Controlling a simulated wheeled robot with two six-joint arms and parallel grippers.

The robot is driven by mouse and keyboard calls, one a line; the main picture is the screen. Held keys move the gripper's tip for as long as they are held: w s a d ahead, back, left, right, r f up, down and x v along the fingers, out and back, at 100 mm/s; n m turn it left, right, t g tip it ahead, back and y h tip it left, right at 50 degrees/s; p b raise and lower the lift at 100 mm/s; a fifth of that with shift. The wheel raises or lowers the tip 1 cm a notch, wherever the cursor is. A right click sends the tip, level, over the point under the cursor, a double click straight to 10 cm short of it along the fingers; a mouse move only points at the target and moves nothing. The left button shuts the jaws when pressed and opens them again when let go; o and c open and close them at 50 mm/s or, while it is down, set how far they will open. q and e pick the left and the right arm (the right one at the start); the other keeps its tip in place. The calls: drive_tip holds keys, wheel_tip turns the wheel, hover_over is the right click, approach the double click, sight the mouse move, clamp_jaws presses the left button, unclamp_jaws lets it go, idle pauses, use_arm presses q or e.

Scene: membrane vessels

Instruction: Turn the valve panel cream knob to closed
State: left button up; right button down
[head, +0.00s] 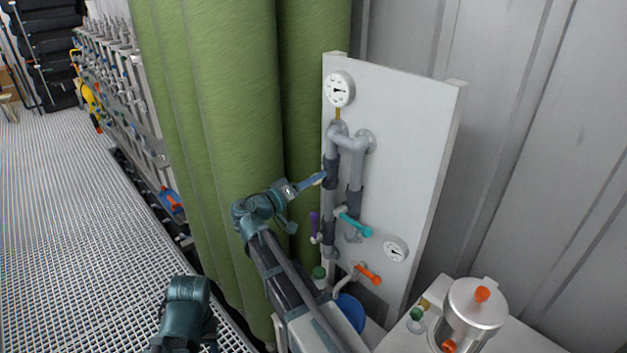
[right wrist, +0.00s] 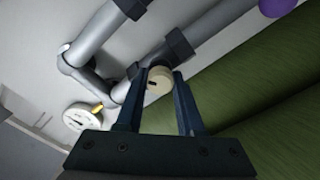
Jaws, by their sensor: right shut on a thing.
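The white valve panel (head: 415,130) stands upright with grey pipes (head: 329,205) on its front. My right gripper (head: 322,177) reaches the upper part of the left pipe from the left. In the right wrist view, its two fingers (right wrist: 160,77) are shut on the round cream knob (right wrist: 157,84), one finger on each side. The knob has a small dark mark on its face. In the head view, I cannot make out the cream knob behind the fingertips. Part of my left arm shows at the bottom, but its gripper does not.
A turquoise handle (head: 354,225), a purple handle (head: 314,224) and an orange handle (head: 368,274) sit lower on the panel. Gauges (head: 339,89) are above and below. A metal canister (head: 475,310) stands at front right.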

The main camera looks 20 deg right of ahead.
drive_tip(key=m, duration=0.6)
drive_tip(key=shift+s+f+m, duration=0.1)
drive_tip(key=shift+s+m, duration=0.05)
drive_tip(key=shift+m, duration=0.25)
idle(0.4)
drive_tip(key=c, duration=0.5)
unclamp_jaws()
drive_tip(key=shift+a, duration=0.15)
